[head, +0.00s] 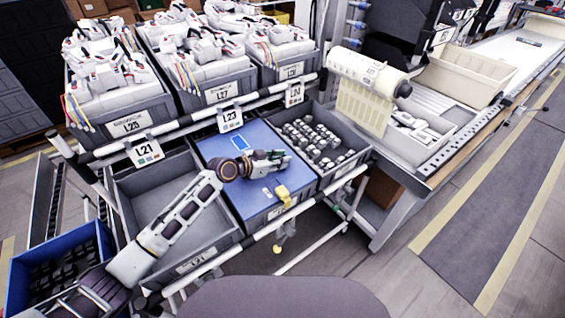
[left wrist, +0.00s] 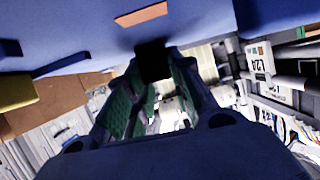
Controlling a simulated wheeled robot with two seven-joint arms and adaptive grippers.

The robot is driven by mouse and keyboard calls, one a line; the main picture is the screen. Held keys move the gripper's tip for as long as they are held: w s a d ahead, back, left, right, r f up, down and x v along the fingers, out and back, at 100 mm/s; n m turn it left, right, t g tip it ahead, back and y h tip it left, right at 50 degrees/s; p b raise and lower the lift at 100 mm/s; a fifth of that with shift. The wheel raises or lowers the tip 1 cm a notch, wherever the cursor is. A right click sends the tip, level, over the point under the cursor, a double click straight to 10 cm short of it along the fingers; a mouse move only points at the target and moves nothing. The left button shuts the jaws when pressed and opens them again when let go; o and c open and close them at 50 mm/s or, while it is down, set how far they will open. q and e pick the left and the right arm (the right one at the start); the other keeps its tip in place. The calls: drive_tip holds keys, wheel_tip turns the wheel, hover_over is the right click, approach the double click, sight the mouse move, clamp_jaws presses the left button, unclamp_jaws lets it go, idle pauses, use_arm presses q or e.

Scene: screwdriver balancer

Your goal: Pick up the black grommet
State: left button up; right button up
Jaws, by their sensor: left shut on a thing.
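My left gripper (head: 272,160) reaches in from the left over a blue panel (head: 232,188) at the L23 place of the lower rack. In the left wrist view the two green-lined fingers (left wrist: 153,85) close in on a small black piece, which looks like the black grommet (left wrist: 153,60). The gripper is shut on it, and the piece is right by the blue surface (left wrist: 90,20); I cannot tell whether it touches it. In the head view the grommet is too small or hidden to make out. My right gripper is not in view.
An empty grey bin (head: 150,185) is left of the panel, and a bin of small metal parts (head: 318,140) is right. A yellow piece (head: 283,193) sits at the panel's front right. Full bins stand on the rack above. A workbench (head: 425,150) is at right.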

use_arm(q)
drive_tip(key=shift+r, duration=0.1)
wheel_tip(320, 180, up, 10)
idle(0.8)
